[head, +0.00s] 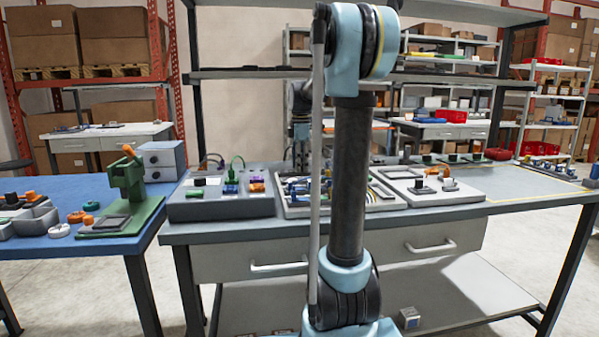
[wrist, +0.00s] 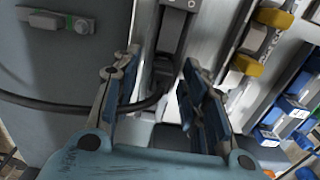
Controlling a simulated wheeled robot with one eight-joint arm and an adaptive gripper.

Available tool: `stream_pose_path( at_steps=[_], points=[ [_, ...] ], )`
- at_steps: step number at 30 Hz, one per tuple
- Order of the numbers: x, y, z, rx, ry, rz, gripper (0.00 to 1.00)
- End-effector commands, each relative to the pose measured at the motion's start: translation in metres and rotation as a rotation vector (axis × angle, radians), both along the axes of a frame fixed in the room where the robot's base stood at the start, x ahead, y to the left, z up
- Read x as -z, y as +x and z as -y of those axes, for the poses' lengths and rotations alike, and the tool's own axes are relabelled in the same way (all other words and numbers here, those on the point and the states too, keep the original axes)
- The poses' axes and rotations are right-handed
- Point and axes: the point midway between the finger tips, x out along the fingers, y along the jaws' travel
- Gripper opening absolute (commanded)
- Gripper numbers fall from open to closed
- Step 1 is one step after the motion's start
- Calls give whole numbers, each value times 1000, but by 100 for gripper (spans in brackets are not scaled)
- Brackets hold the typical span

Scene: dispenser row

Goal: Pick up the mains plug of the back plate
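In the wrist view my gripper (wrist: 158,72) is open, its two dark blue-padded fingers spread apart. A dark grey block-like part (wrist: 174,38) stands beyond and between the fingertips. A black cable (wrist: 70,107) runs from the left edge behind the left finger and bends up toward this part. It may be the mains plug, but I cannot tell for certain. Nothing is seen held between the fingers. In the head view my arm covers the middle of the bench, and my gripper and the plug cannot be made out there.
Yellow (wrist: 246,64) and blue connectors (wrist: 292,105) line the right of the wrist view. In the head view a grey panel (head: 190,211) and a white plate (head: 450,199) flank the middle tray (head: 290,213) on the bench. A green press (head: 124,180) stands on the blue table at left.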

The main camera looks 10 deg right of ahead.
Motion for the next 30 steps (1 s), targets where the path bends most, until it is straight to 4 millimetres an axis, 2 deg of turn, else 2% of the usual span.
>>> stream_pose_path(
  at_steps=[8,9,14,25,30],
  points=[
    [3,0,0,0,0,0,40],
    [3,0,0,0,0,0,35],
    [3,0,0,-1,0,0,0],
    [2,0,-2,-2,0,0,0],
    [-12,0,-2,-2,0,0,0]
  ],
)
